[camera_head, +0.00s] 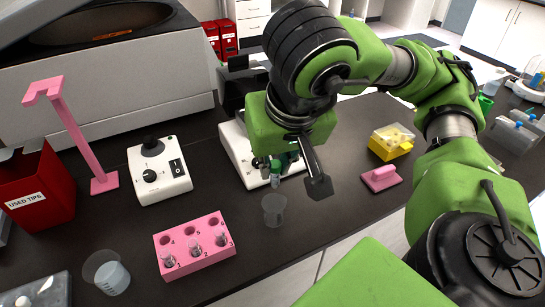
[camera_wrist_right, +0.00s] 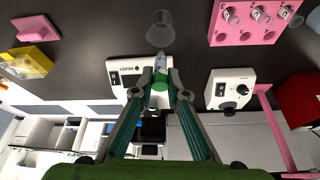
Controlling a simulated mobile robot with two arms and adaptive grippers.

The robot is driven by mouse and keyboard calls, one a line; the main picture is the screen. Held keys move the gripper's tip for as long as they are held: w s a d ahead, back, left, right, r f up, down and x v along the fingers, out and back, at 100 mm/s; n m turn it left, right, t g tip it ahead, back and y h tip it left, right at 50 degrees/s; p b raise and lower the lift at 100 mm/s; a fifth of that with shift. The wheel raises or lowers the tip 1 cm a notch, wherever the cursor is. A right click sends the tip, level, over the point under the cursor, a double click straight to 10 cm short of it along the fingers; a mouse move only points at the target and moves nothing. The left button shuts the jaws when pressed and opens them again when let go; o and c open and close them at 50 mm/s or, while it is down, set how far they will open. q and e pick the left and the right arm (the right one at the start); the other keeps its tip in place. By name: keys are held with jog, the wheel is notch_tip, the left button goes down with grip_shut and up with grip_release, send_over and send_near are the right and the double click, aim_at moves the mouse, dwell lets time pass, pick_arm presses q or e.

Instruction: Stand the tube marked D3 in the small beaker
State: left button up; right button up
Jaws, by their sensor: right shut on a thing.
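My right gripper (camera_head: 279,166) is shut on a small clear tube with a green cap (camera_wrist_right: 160,80). The tube (camera_wrist_right: 160,63) points away from the fingers, and its marking is too small to read. A small clear beaker (camera_head: 273,209) stands on the dark bench, just below and in front of the tube in the head view. It also shows in the wrist view (camera_wrist_right: 160,32), apart from the tube tip as seen there. The beaker looks empty. My left gripper is not in view.
A pink rack (camera_head: 195,262) holding several tubes stands to the left of the beaker, with another beaker (camera_head: 107,276) farther left. White devices (camera_head: 158,170) (camera_head: 240,150) stand behind. A yellow box (camera_head: 391,142) and a pink block (camera_head: 380,179) lie to the right.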

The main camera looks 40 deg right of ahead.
aim_at(274, 183)
jog(key=shift+w, duration=0.1)
dwell(0.4)
jog(key=shift+w+d, duration=0.1)
jog(key=shift+w, duration=0.1)
jog(key=shift+f, duration=0.15)
dwell(0.3)
jog(key=shift+f+b, duration=1.7)
jog(key=shift+b, duration=0.15)
jog(key=shift+f+b, duration=0.7)
jog(key=shift+f, duration=0.1)
jog(key=shift+f+b, duration=1.35)
jog(key=shift+f, duration=0.05)
